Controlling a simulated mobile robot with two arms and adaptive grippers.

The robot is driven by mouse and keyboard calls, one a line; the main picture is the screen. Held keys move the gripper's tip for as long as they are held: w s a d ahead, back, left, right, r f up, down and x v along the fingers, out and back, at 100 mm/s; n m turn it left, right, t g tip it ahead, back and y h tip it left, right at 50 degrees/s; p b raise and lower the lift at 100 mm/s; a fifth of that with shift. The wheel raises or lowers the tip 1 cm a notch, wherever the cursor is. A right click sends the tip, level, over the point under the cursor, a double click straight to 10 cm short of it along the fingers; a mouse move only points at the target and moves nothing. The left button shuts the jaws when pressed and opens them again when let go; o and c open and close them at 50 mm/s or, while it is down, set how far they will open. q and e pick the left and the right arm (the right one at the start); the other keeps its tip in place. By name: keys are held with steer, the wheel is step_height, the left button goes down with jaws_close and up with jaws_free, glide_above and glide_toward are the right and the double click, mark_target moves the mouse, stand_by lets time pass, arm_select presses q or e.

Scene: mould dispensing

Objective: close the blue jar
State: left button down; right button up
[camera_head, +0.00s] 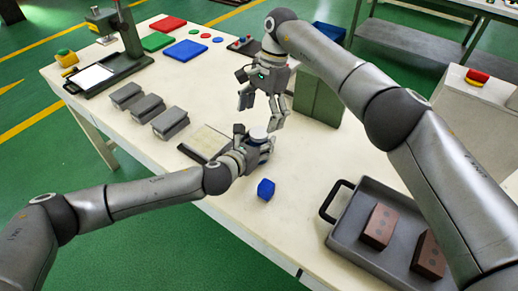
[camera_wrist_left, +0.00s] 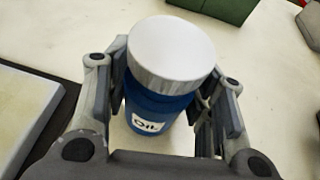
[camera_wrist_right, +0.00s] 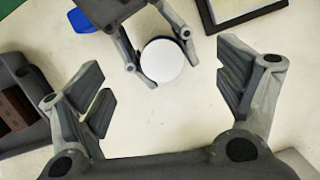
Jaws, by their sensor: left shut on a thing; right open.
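The blue jar (camera_wrist_left: 160,112) has an "Oil" label and stands upright between the fingers of my left gripper (camera_head: 256,143), which is shut on it. A white lid (camera_wrist_left: 172,50) sits on top of the jar; whether it is screwed tight cannot be told. The lid also shows as a white disc in the right wrist view (camera_wrist_right: 162,62). My right gripper (camera_head: 262,108) is open and empty above the jar. In the right wrist view its fingers (camera_wrist_right: 166,98) are spread wide, with the lid beyond them, untouched. The jar body is mostly hidden in the head view.
A small blue block (camera_head: 266,188) lies in front of the jar. A dark-framed plate (camera_head: 205,142) lies just left. A grey tray (camera_head: 345,235) with brown blocks is at the right, and a green box (camera_head: 318,100) stands behind. Several grey blocks (camera_head: 147,108) are farther left.

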steer(key=v, duration=0.7)
steer(key=shift+r, duration=0.25)
arm_select(q)
steer(key=c, duration=0.6)
jaws_free()
steer(key=shift+o, duration=0.2)
steer(key=v, duration=1.2)
steer(key=shift+a, duration=0.15)
